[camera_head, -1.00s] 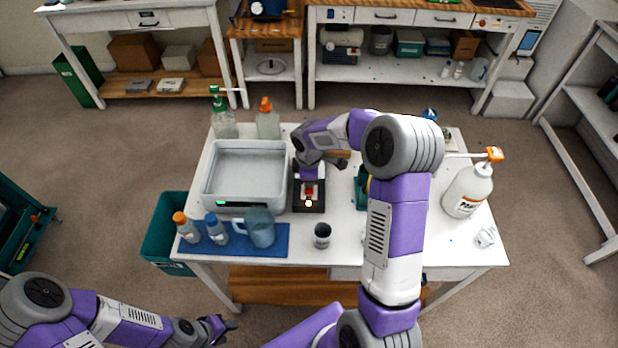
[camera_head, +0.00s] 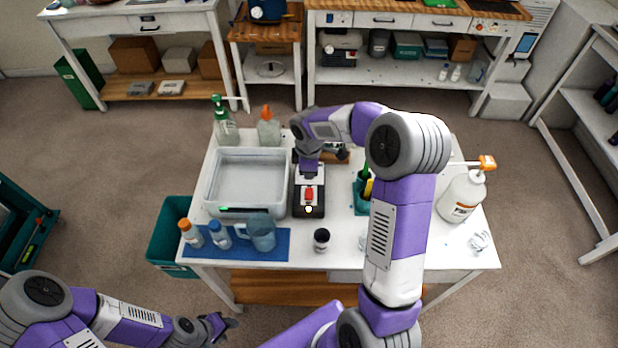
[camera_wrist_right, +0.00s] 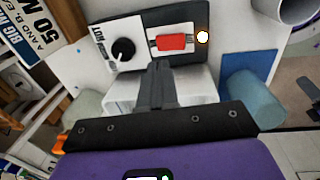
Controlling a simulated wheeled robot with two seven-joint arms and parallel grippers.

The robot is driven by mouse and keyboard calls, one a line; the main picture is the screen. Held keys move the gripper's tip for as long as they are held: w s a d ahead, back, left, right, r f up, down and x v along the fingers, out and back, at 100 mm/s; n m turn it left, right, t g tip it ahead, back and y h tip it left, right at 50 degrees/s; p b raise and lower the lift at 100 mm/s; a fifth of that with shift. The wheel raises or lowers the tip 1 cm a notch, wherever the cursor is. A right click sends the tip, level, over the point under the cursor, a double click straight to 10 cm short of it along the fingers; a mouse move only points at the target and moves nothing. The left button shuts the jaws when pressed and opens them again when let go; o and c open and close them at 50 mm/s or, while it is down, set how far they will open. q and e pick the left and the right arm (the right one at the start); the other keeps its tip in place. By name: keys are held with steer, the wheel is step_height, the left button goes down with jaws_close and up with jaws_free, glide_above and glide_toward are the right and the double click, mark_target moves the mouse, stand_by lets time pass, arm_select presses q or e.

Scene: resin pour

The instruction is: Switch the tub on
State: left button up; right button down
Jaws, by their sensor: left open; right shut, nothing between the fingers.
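The tub (camera_head: 212,190) is a pale open basin at the left of the white table, with a small green glow on its dark front strip. Beside it on the right stands a dark control box (camera_head: 298,206) with a red switch (camera_head: 309,194) and a bright lamp (camera_head: 309,209). In the right wrist view the red switch (camera_wrist_right: 172,43), lit lamp (camera_wrist_right: 203,37) and a black knob (camera_wrist_right: 122,50) show. My right gripper (camera_wrist_right: 158,68) is shut and empty, short of the switch with a visible gap. My left gripper (camera_head: 222,324) is open, away from the table at lower left.
A blue mat (camera_head: 283,244) holds two bottles and a blue jug (camera_head: 262,235). A dark-topped cup (camera_head: 321,241) stands near the front edge. A teal holder (camera_head: 361,195) and a large white pump bottle (camera_head: 461,196) stand right. Two more bottles stand behind the tub.

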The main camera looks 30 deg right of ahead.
step_height(320, 180, up, 7)
steer(key=p, duration=0.1)
steer(key=shift+w+d, duration=0.2)
steer(key=shift+w, duration=0.15)
